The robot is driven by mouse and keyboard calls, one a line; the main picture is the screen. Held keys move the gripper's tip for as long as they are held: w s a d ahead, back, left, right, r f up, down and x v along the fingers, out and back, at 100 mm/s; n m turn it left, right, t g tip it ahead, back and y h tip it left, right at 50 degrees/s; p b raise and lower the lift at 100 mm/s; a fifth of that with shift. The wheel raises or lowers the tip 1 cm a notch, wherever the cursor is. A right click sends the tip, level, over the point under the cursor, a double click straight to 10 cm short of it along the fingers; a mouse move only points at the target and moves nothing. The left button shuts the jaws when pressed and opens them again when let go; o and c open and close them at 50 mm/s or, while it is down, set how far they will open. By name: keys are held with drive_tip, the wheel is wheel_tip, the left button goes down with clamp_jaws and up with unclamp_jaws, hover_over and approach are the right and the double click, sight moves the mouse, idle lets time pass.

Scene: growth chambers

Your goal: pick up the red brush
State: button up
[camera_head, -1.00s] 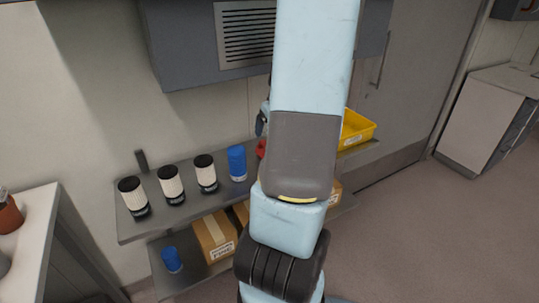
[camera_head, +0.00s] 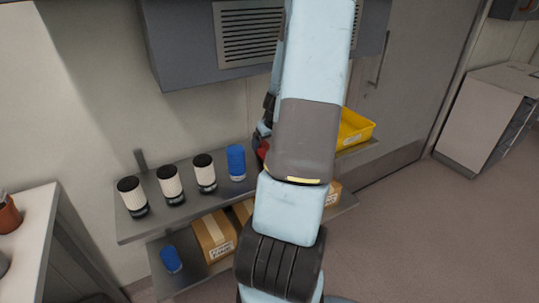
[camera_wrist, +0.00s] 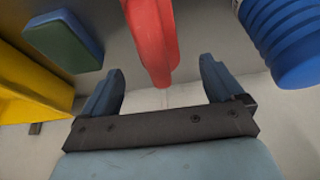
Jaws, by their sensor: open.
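The red brush (camera_wrist: 151,40) shows in the wrist view as a long red piece at the top centre, between and beyond my fingers; its far end is cut off by the frame. My gripper (camera_wrist: 162,67) is open, with one dark blue finger on each side of the brush's line, and holds nothing. I cannot tell whether the fingers reach around it. In the head view a small red part of the brush (camera_head: 263,149) shows on the upper shelf, left of my arm, which hides the rest.
A blue ribbed container (camera_wrist: 288,38) stands close on the right in the wrist view. A green-and-blue block (camera_wrist: 64,40) and a yellow bin (camera_wrist: 28,92) lie to the left. White-and-black canisters (camera_head: 171,185) line the upper shelf (camera_head: 150,225); cardboard boxes (camera_head: 213,236) sit below.

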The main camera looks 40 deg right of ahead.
drive_tip(key=shift+s+x, duration=0.15)
drive_tip(key=shift+x, duration=1.05)
drive_tip(key=shift+s+x, duration=0.1)
drive_tip(key=shift+x, duration=1.1)
drive_tip(key=shift+d+f, duration=0.1)
drive_tip(key=c, duration=1.2)
drive_tip(key=shift+r, duration=0.35)
drive_tip(key=v, duration=0.3)
drive_tip(key=shift+w+r, duration=0.15)
drive_tip(key=shift+w, duration=0.15)
drive_tip(key=s+r, duration=0.1)
drive_tip(key=s+a+r, duration=0.1)
drive_tip(key=r, duration=0.1)
drive_tip(key=s+r, duration=0.1)
drive_tip(key=r, duration=0.1)
drive_tip(key=shift+s+a, duration=0.35)
drive_tip(key=shift+s, duration=0.05)
drive_tip(key=s+a+r, duration=0.4)
drive_tip(key=s, duration=0.4)
drive_tip(key=shift+s, duration=0.2)
